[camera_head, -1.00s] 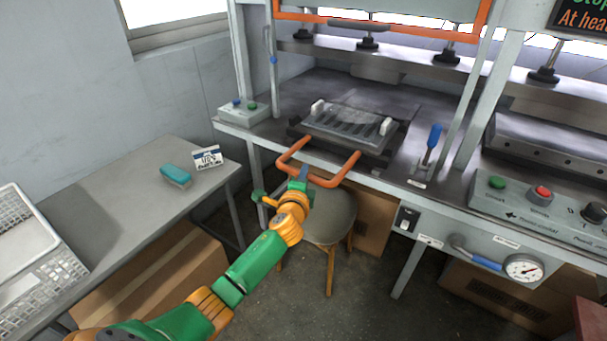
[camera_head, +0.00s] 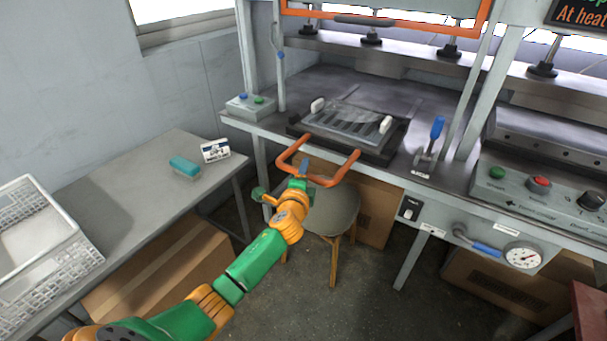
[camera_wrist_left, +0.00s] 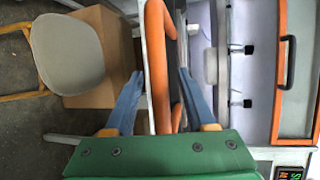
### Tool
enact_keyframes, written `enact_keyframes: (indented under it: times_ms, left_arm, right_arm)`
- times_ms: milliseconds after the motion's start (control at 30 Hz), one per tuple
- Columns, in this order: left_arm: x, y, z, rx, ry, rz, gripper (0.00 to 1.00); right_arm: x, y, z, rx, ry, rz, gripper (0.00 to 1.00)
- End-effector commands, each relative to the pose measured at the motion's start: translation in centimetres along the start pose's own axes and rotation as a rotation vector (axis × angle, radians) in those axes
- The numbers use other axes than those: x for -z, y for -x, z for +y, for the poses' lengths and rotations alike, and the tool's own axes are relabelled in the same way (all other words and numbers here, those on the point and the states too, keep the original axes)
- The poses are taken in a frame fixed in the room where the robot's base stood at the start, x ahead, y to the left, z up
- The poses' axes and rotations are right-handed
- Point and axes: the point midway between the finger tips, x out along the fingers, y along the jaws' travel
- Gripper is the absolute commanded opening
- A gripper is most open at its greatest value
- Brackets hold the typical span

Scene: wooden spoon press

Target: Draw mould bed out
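The mould bed (camera_head: 347,127) is a dark ribbed plate with two white blocks at its sides, lying on the press table below the raised upper plate. An orange U-shaped handle (camera_head: 333,181) sticks out from its front past the table edge. My left gripper (camera_head: 303,165) is at the handle's front bar. In the left wrist view its two blue fingers (camera_wrist_left: 157,88) stand apart on either side of the orange bar (camera_wrist_left: 157,62), with gaps visible on both sides. The gripper is open around the bar. My right gripper is in neither view.
A stool (camera_head: 333,212) stands below the handle, with a cardboard box behind it. A side table (camera_head: 110,205) at left holds a white basket, a teal block and a small sign. A blue-handled lever (camera_head: 434,140) stands right of the bed. A control panel (camera_head: 540,190) is further right.

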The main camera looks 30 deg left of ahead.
Motion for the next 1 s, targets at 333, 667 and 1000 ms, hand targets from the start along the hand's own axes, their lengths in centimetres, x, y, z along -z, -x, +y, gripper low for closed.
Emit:
enact_keyframes:
  times_ms: [333, 667, 1000]
  left_arm:
    - [0.0, 0.8, 0.0, -0.001, 0.000, 0.001, 0.55]
    - [0.1, 6.0, 0.1, -0.002, -0.001, 0.002, 0.55]
    - [0.0, 7.0, 0.0, -0.001, 0.000, 0.000, 0.55]
  right_arm:
    - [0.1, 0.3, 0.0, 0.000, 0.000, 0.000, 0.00]
    - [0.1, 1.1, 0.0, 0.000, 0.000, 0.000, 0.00]
    - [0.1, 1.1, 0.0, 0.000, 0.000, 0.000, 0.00]
